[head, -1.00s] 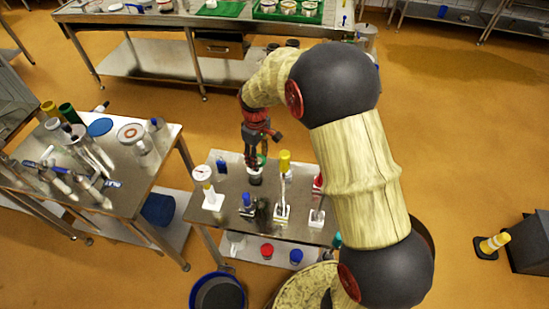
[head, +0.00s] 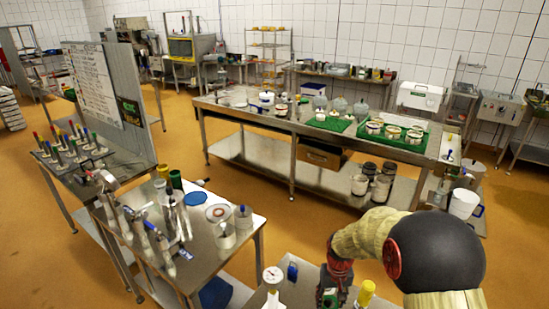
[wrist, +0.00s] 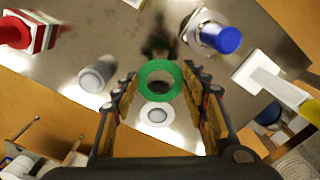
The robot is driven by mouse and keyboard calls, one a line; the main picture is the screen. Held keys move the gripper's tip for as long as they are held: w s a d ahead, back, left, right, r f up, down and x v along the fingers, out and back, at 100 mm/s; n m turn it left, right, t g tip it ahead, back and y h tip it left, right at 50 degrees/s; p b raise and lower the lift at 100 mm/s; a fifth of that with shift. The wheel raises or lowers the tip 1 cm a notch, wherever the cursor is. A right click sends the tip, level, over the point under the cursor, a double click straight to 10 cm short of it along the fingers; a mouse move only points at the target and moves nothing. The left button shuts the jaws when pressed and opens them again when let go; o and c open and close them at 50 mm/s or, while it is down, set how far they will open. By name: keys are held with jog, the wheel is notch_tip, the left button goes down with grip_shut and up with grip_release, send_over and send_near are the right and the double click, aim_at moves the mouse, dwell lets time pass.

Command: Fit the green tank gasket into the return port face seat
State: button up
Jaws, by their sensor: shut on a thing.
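The green gasket (wrist: 160,80) is a flat ring between the two fingertips of my gripper (wrist: 163,88) in the wrist view, and the gripper is shut on it. In the head view my gripper (head: 333,287) hangs over the near table at the bottom edge, with a bit of green at its tip. Through and below the ring, a round white-topped piece (wrist: 157,116) shows on the metal table in the wrist view. I cannot tell whether that piece has the return port face seat, or how high the ring is above it.
Around the gripper in the wrist view stand a blue-capped fitting (wrist: 226,39), a red block (wrist: 22,32), a grey cylinder (wrist: 96,76) and a white-and-yellow post (wrist: 270,84). In the head view a white dial gauge (head: 272,275) stands left of the gripper.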

aim_at(325, 298)
jog(key=shift+s+d+f, duration=0.1)
jog(key=shift+d+f, duration=0.05)
jog(key=shift+f, duration=0.2)
jog(key=shift+n, duration=0.4)
jog(key=w+r+p, duration=0.1)
jog(key=r, duration=0.1)
jog(key=w+a+r+p, duration=0.1)
jog(key=r, duration=0.1)
jog(key=r+p, duration=0.1)
jog(key=r, duration=0.1)
jog(key=shift+w+a, duration=0.25)
jog(key=shift+w, duration=0.15)
jog(key=shift+w+a+r+n, duration=0.1)
jog(key=shift+a+r+n, duration=0.1)
jog(key=shift+r+n, duration=1.15)
jog(key=shift+w+a+r+n, duration=0.15)
jog(key=shift+r+n, duration=0.9)
jog(key=shift+n, duration=0.6)
